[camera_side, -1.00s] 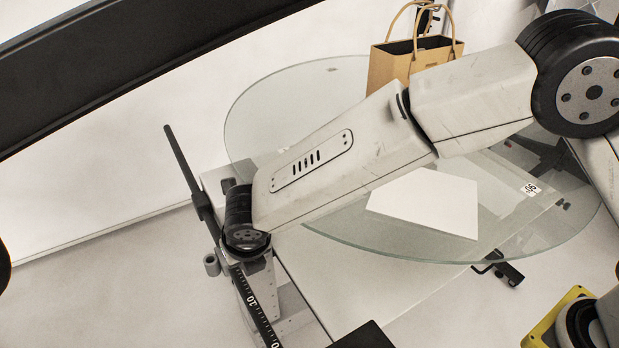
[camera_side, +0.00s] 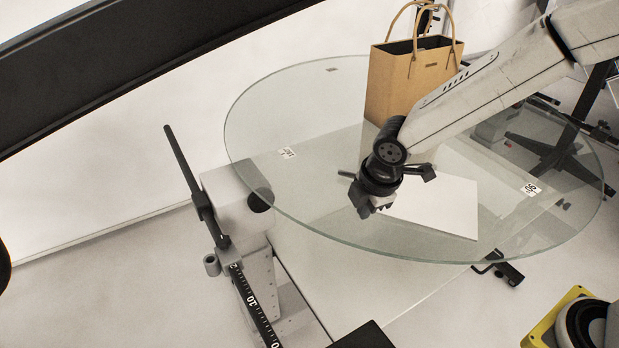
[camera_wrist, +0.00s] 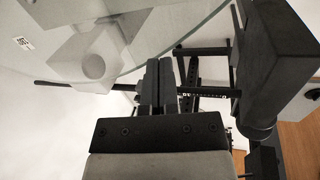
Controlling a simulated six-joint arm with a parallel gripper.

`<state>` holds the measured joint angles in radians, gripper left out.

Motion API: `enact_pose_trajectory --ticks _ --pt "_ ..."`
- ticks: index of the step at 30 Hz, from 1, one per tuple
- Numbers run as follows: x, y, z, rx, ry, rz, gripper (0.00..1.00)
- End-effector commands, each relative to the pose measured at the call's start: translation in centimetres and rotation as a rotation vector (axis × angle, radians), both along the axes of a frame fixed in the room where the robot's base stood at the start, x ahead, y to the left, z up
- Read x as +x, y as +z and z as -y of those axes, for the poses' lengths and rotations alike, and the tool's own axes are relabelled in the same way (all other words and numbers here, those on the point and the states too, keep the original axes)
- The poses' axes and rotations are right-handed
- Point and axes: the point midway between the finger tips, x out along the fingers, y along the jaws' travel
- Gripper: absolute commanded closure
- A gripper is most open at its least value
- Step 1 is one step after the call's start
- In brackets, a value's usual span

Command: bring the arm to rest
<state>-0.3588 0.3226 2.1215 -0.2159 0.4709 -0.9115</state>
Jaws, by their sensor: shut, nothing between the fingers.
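My gripper (camera_side: 366,207) hangs above the near part of the round glass turntable (camera_side: 310,120) in the side view, pointing down and a little to the left. It is apart from the bag. In the wrist view its two dark fingers (camera_wrist: 159,65) lie close together with nothing held between them. The turntable's glass edge also shows at upper left in the wrist view (camera_wrist: 160,50). A tan paper bag (camera_side: 400,85) stands upright at the back of the glass. A flat white panel (camera_side: 445,208) shows at the glass, partly hidden behind my gripper.
A black ruled rail (camera_side: 250,300) and a thin dark rod (camera_side: 183,165) stand to the left of the turntable. A black bar crosses the upper left. A yellow-edged block (camera_side: 545,325) sits at lower right. Pale floor is clear at lower left.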

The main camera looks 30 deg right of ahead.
Motion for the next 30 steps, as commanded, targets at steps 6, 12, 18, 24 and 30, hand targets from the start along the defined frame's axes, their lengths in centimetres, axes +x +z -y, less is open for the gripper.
enact_pose_trajectory --ticks 6,12,18,24,30 --pt "-3.2 0.3 5.5 0.125 -0.477 -0.010 1.00" --pt "-6.6 0.2 9.4 0.235 -0.911 -0.015 1.00" --pt "-9.6 0.0 11.9 0.319 -1.253 -0.013 1.00" --pt "-10.9 -0.2 12.8 0.355 -1.400 -0.012 1.00" --pt "-11.0 -0.2 12.9 0.359 -1.413 -0.012 1.00"
